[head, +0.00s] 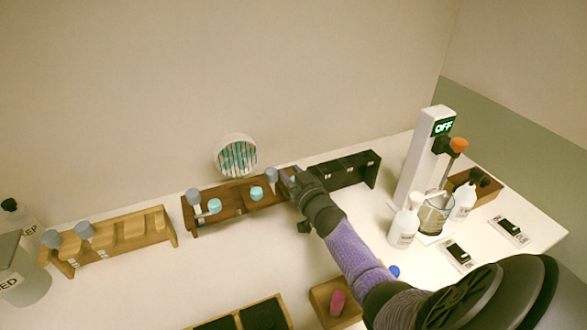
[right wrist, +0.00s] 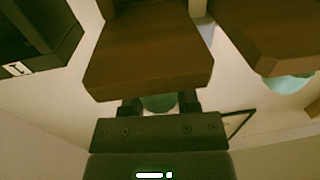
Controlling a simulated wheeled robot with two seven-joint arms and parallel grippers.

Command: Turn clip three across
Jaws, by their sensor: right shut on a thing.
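The dark brown wooden rack (head: 235,204) stands in the middle of the table. It carries grey caps (head: 193,197) and teal knobs (head: 214,206), (head: 256,193). My right gripper (head: 291,180) is at the rack's right end and hides much of it. In the right wrist view my right gripper (right wrist: 159,105) is shut on a teal knob (right wrist: 158,102), just below a brown block (right wrist: 150,60). Another teal knob (right wrist: 290,83) shows beside it at the right. Which clip is number three I cannot tell. My left gripper is not in view.
A black rack (head: 349,170) stands just right of my gripper. A light wooden rack (head: 120,236) is at the left. A white dispenser (head: 422,155) and bottles (head: 404,227) are at the right.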

